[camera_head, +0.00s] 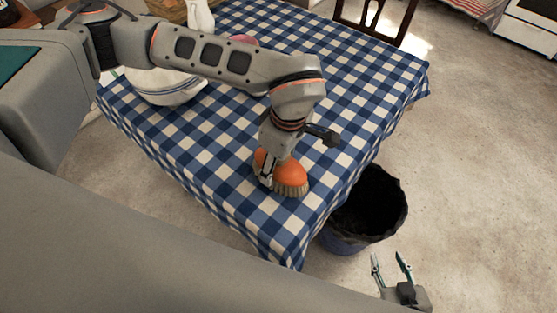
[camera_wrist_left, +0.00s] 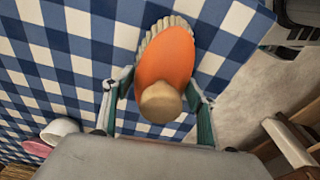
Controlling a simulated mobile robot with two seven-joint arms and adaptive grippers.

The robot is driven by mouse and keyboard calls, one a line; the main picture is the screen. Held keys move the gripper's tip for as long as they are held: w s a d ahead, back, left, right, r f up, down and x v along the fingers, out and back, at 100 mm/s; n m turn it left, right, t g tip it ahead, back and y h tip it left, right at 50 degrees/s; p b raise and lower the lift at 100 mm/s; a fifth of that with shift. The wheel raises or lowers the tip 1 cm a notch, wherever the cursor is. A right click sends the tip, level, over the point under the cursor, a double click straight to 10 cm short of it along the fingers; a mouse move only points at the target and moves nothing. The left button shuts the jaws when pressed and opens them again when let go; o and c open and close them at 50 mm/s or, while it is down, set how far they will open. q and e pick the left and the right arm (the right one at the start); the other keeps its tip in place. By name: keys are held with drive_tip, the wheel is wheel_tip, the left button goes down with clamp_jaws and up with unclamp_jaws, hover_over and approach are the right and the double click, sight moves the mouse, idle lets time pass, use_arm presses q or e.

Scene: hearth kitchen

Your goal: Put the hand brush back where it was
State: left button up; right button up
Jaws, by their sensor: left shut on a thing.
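The hand brush has an orange body (camera_head: 292,174) with pale bristles, and it is at the near right part of the checked tablecloth (camera_head: 215,135). I cannot tell whether its bristles touch the cloth. My left gripper (camera_head: 268,172) is shut on the brush from above. In the left wrist view the brush (camera_wrist_left: 165,55) lies between the fingers of my left gripper (camera_wrist_left: 158,95), its rounded tan handle end towards the camera. My right gripper (camera_head: 389,259) is low at the bottom right, its fingers apart and empty.
A dark-lined bin (camera_head: 370,205) stands on the floor beside the table's right edge. A white bowl (camera_head: 165,88) is at the table's left, partly behind my left arm. A dark chair (camera_head: 375,18) stands at the far side. The tablecloth around the brush is clear.

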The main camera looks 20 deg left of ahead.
use_arm(q)
drive_tip(key=shift+c, duration=0.2)
drive_tip(key=o, duration=1)
drive_tip(key=shift+r, duration=0.1)
drive_tip(key=shift+r, duration=0.25)
drive_tip(key=r, duration=0.3)
drive_tip(key=d+r, duration=0.1)
drive_tip(key=r, duration=0.6)
drive_tip(key=shift+s+d+r+p, duration=0.1)
drive_tip(key=shift+d+p, duration=0.05)
drive_tip(key=shift+p, duration=0.2)
drive_tip(key=shift+s+d+r, duration=0.1)
drive_tip(key=shift+r, duration=0.55)
